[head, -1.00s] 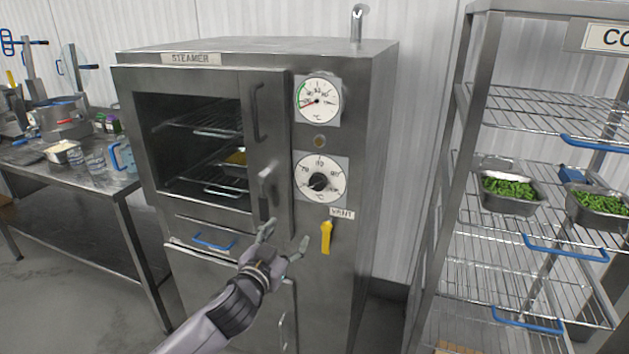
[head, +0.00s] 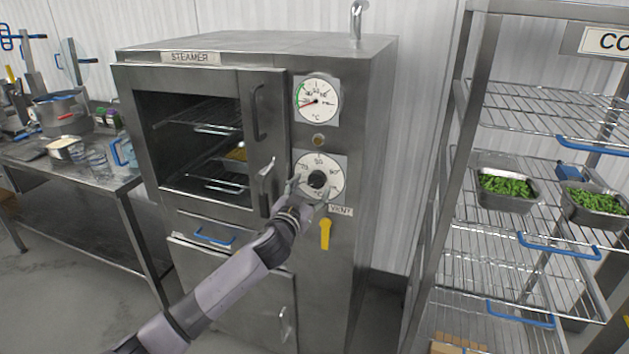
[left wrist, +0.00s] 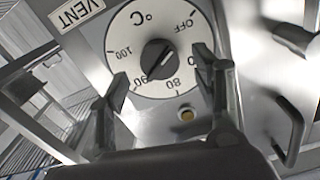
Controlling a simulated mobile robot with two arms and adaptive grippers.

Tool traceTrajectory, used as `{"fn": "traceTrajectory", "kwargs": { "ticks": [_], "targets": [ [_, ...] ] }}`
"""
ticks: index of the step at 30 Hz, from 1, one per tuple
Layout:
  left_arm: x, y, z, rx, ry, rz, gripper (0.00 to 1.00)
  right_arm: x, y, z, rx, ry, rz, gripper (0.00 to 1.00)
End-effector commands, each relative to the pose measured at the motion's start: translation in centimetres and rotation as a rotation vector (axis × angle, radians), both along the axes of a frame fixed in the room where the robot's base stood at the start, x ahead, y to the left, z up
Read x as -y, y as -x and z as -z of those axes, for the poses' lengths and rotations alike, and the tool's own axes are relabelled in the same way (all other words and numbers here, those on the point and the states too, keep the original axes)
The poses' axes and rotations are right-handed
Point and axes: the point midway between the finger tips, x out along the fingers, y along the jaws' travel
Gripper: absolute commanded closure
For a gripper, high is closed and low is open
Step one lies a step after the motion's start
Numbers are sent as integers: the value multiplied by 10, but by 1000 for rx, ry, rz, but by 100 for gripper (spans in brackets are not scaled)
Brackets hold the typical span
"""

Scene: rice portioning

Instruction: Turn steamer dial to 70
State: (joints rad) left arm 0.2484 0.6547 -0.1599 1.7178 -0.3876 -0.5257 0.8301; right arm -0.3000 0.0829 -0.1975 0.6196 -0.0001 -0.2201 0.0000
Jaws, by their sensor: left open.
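The steamer (head: 190,130) has a white temperature dial (head: 336,170) with a black knob (head: 317,180) on its front. My left gripper (head: 311,191) is at the lower part of this dial, with its fingers apart on either side of the knob. In the left wrist view the dial (left wrist: 137,28) appears upside down, and the knob (left wrist: 158,58) lies between the open fingertips. One finger partly covers a number. Contact with the knob cannot be told. My right gripper is not in view.
A round gauge (head: 317,101) sits above the dial. A yellow vent lever (head: 325,234) hangs below it. The steamer door handle (head: 266,188) is close on the left. A wire rack (head: 535,240) with pans of green vegetables stands at right; a metal table (head: 80,180) at left.

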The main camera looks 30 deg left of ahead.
Motion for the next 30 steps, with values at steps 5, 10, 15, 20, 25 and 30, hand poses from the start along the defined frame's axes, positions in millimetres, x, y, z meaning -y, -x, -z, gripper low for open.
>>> {"fn": "traceTrajectory", "kwargs": {
  "ticks": [5,10,15,20,25,30],
  "targets": [
    [-5,-23,-2,1,0,-1,41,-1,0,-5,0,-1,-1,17],
    [-8,-33,-1,0,0,0,41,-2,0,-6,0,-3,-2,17],
    [-8,-35,0,0,-1,1,41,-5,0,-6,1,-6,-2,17],
    [-8,-35,0,0,-1,1,41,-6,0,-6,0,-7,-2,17],
    [-8,-35,0,0,-1,1,52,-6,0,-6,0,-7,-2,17],
    [-8,-34,0,0,-1,0,64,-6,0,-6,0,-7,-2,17]
  ]
}}
